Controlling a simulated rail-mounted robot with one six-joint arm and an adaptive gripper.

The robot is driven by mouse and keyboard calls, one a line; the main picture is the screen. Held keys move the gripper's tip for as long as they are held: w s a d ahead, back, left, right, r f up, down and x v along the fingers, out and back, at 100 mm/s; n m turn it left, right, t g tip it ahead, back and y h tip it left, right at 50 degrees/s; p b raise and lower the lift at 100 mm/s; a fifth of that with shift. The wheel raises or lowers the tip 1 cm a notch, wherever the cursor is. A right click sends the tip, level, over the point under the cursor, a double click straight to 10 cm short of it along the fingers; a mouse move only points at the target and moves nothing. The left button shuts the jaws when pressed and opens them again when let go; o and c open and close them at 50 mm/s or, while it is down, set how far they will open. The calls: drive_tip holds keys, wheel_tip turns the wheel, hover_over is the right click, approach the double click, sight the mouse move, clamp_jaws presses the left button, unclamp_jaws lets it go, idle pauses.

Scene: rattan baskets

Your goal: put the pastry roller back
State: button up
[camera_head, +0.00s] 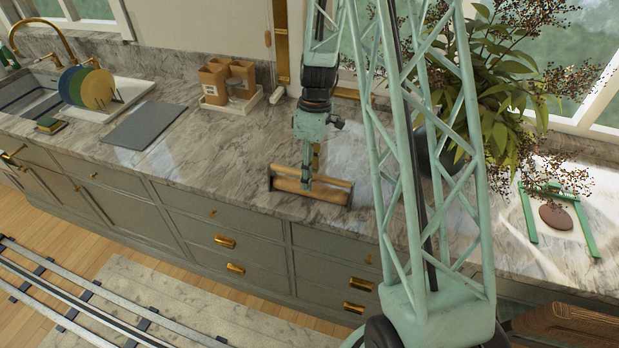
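My gripper (306,180) is mint green and points down over the middle of the roller. Its lower end overlaps the roller in this view. I cannot tell whether the fingers are closed around it or only beside it. The roller's handle and the far finger are mostly hidden behind the gripper.
A white tray with wooden containers (215,85) stands at the back. A grey mat (145,124), dish rack with colored plates (97,90) and sink are left. A plant (500,90) and a green frame (529,215) around a brown oval (556,216) are right.

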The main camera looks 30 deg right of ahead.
drive_tip(key=shift+r, duration=0.3)
drive_tip(key=shift+r+p, duration=0.15)
drive_tip(key=shift+p, duration=0.25)
wheel_tip(320, 180, up, 12)
drive_tip(key=w+d, duration=0.1)
drive_tip(key=shift+w+d+f+b, duration=0.2)
drive_tip(key=shift+w+d+b, duration=0.05)
drive_tip(key=shift+d+b, duration=0.15)
drive_tip(key=shift+a+r, duration=0.1)
idle(0.4)
